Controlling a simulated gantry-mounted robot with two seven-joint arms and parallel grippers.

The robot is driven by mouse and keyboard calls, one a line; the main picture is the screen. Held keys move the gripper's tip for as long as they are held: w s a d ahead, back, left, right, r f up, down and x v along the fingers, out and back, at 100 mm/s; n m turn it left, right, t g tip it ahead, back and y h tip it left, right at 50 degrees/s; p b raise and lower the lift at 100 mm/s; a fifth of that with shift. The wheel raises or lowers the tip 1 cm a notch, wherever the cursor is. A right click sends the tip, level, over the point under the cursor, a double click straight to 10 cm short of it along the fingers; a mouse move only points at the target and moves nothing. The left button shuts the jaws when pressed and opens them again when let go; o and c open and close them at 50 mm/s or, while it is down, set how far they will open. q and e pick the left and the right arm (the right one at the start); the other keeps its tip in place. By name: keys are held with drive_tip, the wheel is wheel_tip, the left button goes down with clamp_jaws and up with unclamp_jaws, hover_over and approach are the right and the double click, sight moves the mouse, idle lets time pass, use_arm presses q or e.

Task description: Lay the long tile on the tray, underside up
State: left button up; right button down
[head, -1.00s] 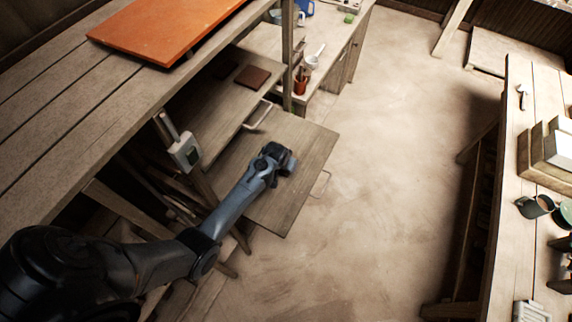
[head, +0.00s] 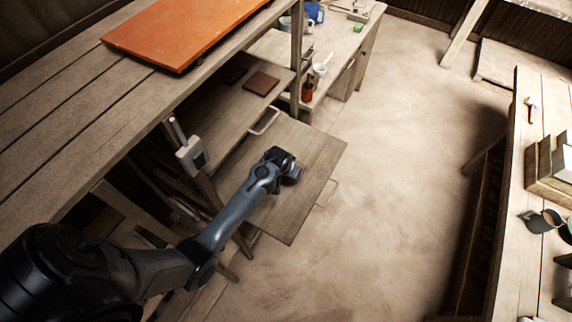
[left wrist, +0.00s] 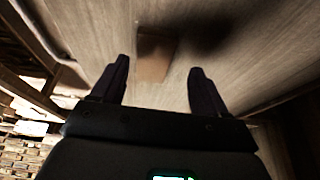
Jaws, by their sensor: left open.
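My left gripper (head: 289,171) is over the lower pulled-out wooden board (head: 318,158), which has a metal handle at its side. In the left wrist view my left gripper (left wrist: 160,68) is open, its two dark fingers apart. A brown rectangular tile (left wrist: 153,58) lies on a wooden surface beyond and between the fingers, with dark shadow at its far end. I cannot tell whether this is the long tile or which face is up. In the head view my gripper hides that spot. I cannot make out which surface is the tray. My right gripper is not in view.
Dark brown tiles (head: 262,83) lie on the shelf above the board. A large orange slab (head: 185,30) rests on the upper bench. A grey control box (head: 191,156) hangs on a post near my left arm. The floor (head: 390,180) to the right is clear.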

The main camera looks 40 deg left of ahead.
use_arm(q)
drive_tip(key=a+v, duration=0.1)
drive_tip(key=v, duration=0.8)
drive_tip(key=s+d+r+m, duration=0.1)
drive_tip(key=s+d+r, duration=0.1)
drive_tip(key=s+d, duration=0.2)
drive_tip(key=s+d+r+m, duration=0.2)
drive_tip(key=s+d, duration=0.3)
drive_tip(key=s, duration=0.6)
drive_tip(key=s+d+r+m+h, duration=0.1)
drive_tip(key=s+d+r, duration=0.1)
drive_tip(key=s+d, duration=0.3)
drive_tip(key=s, duration=0.3)
drive_tip(key=shift+r+m+g, duration=0.3)
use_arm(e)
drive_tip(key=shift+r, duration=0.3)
use_arm(q)
drive_tip(key=shift+s+p, duration=0.15)
drive_tip(key=shift+p, duration=0.15)
